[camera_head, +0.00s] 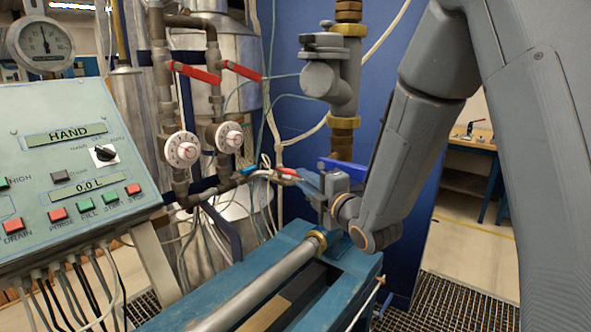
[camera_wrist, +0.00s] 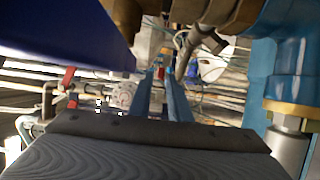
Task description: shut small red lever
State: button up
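The small red lever (camera_head: 287,171) sits on the pipework in the middle of the head view, beside a pipe bend. In the wrist view a small red piece, which looks like this lever (camera_wrist: 161,72), shows between the far ends of my two blue fingers. My gripper (camera_head: 308,178) points left toward the lever, with its fingertips close to it. In the wrist view my gripper (camera_wrist: 160,80) has a visible gap between its fingers and looks open. I cannot tell whether a finger touches the lever.
Two longer red levers (camera_head: 193,72) (camera_head: 242,70) sit higher on the pipes, above two white dials (camera_head: 181,150) (camera_head: 229,136). A small blue lever (camera_head: 249,170) is left of the red one. A blue bench (camera_head: 365,267) lies below my gripper. A control panel (camera_head: 75,165) stands at left.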

aim_at(294, 171)
jog(key=p+x, duration=0.2)
jog(key=x, duration=0.4)
jog(key=shift+s, duration=0.1)
grip_shut()
